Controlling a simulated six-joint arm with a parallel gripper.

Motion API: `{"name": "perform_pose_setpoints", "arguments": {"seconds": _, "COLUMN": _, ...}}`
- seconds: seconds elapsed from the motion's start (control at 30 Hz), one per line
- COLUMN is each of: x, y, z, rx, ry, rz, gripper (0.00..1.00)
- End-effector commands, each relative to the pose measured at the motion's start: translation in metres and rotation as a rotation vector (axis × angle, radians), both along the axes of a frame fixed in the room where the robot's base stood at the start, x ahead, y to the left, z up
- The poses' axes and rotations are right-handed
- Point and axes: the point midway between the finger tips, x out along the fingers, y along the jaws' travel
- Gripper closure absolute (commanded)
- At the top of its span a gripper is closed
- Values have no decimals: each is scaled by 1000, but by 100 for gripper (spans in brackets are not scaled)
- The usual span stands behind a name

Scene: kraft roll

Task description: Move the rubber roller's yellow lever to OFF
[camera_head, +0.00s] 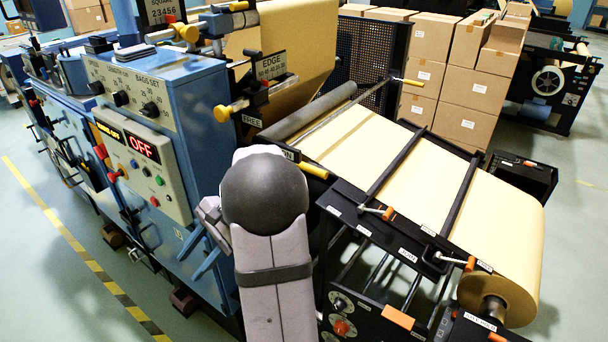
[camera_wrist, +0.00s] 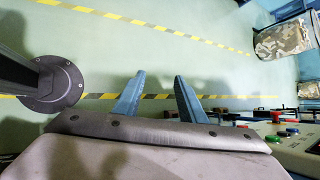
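A yellow lever handle (camera_head: 313,170) shows in the head view just right of my arm, beside a dark label ending in "N", partly covered by my arm. It lies near the front end of the dark grey roller (camera_head: 310,110). A "FREE" label (camera_head: 252,121) stands on the blue machine. I cannot read an OFF mark by the lever, and its pivot is hidden. My gripper (camera_head: 190,266) is left of and below the lever, in front of the blue cabinet. In the wrist view, its two blue fingers (camera_wrist: 159,76) are apart, with nothing between them.
The blue cabinet has a control panel (camera_head: 140,162) with a red "OFF" display. A yellow knob (camera_head: 222,113) sticks out above my arm. Black frame rails with orange handles (camera_head: 388,213) lie to the right, by the kraft roll (camera_head: 500,285).

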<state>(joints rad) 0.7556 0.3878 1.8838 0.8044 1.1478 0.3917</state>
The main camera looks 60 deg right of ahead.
Motion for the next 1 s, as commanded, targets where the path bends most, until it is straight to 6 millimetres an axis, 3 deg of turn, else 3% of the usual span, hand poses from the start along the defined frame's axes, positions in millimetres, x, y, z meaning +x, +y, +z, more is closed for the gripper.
{"name": "perform_pose_setpoints", "arguments": {"seconds": 0.03, "x": 10, "y": -36, "z": -3, "rx": 77, "ry": -23, "rz": -133, "gripper": 63}}
{"name": "perform_pose_setpoints", "arguments": {"seconds": 0.1, "x": 20, "y": -84, "z": 6, "rx": 189, "ry": -75, "rz": -301, "gripper": 63}}
{"name": "perform_pose_setpoints", "arguments": {"seconds": 0.23, "x": 16, "y": -184, "z": 25, "rx": 390, "ry": -206, "rz": -581, "gripper": 63}}
{"name": "perform_pose_setpoints", "arguments": {"seconds": 0.3, "x": 0, "y": -239, "z": 37, "rx": 488, "ry": -296, "rz": -708, "gripper": 63}}
{"name": "perform_pose_setpoints", "arguments": {"seconds": 0.4, "x": -34, "y": -305, "z": 54, "rx": 603, "ry": -426, "rz": -846, "gripper": 63}}
{"name": "perform_pose_setpoints", "arguments": {"seconds": 0.5, "x": -69, "y": -350, "z": 67, "rx": 679, "ry": -534, "rz": -929, "gripper": 63}}
{"name": "perform_pose_setpoints", "arguments": {"seconds": 0.63, "x": -101, "y": -382, "z": 73, "rx": 736, "ry": -622, "rz": -990, "gripper": 63}}
{"name": "perform_pose_setpoints", "arguments": {"seconds": 0.7, "x": -99, "y": -386, "z": 56, "rx": 743, "ry": -608, "rz": -1016, "gripper": 63}}
{"name": "perform_pose_setpoints", "arguments": {"seconds": 0.8, "x": -100, "y": -391, "z": 46, "rx": 746, "ry": -605, "rz": -1043, "gripper": 63}}
{"name": "perform_pose_setpoints", "arguments": {"seconds": 1.0, "x": -99, "y": -394, "z": 44, "rx": 748, "ry": -602, "rz": -1054, "gripper": 63}}
